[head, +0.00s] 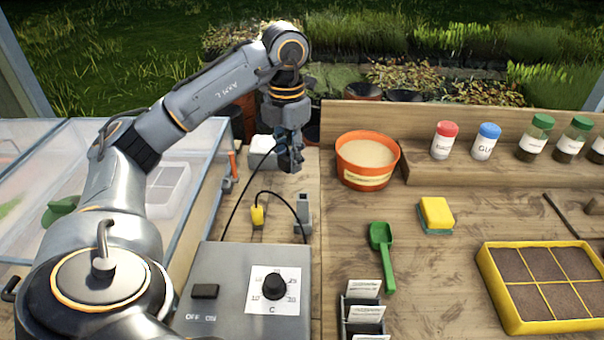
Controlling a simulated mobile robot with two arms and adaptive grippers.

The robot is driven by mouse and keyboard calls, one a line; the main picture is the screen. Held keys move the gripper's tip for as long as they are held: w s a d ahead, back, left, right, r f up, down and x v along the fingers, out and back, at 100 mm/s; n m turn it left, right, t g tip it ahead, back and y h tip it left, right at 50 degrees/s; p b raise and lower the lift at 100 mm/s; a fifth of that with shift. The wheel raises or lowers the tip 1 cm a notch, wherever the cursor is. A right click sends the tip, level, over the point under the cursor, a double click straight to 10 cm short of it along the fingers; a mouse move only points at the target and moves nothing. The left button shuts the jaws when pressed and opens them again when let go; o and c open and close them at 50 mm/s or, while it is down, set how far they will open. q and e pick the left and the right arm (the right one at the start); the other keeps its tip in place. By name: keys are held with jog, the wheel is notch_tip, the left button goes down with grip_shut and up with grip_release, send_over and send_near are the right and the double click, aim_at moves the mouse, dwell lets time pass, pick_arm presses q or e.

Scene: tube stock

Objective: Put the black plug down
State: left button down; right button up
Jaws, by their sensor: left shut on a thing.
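My left gripper (291,164) points down above the wooden bench, behind the grey control box (228,290). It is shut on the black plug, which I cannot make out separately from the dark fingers. A thin black cable runs from behind the control box up to the fingers. A yellow plug (257,216) is on the bench in front of the gripper, with its own black cable curving right. A small grey upright piece (303,212) stands right of it. A white block (263,149) is left of the fingers, partly behind them. My right gripper is out of view.
An orange-rimmed pot (367,160) stands right of the gripper. A glazed frame (205,205) borders the left. A green scoop (382,250), a yellow sponge (436,213) and a yellow seed tray (487,275) lie to the right. Bare bench shows around the yellow plug.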

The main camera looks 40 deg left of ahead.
pick_arm(q)
jog(key=w+a+f, duration=0.2)
jog(key=w, duration=0.1)
jog(key=w+a+f+p, duration=0.1)
jog(key=w+a+f, duration=0.1)
jog(key=w+f, duration=0.1)
jog(key=w+a+f+p, duration=0.1)
jog(key=w+a+f, duration=0.1)
jog(key=w+f, duration=0.1)
jog(key=shift+w, duration=0.3)
jog(key=shift+w+a+f, duration=0.35)
jog(key=shift+w+f, duration=0.1)
jog(key=shift+f, duration=0.2)
notch_tip(320, 180, down, 3)
jog(key=shift+p, duration=0.65)
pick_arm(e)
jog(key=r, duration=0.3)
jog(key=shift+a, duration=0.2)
pick_arm(q)
jog(key=shift+f, duration=0.2)
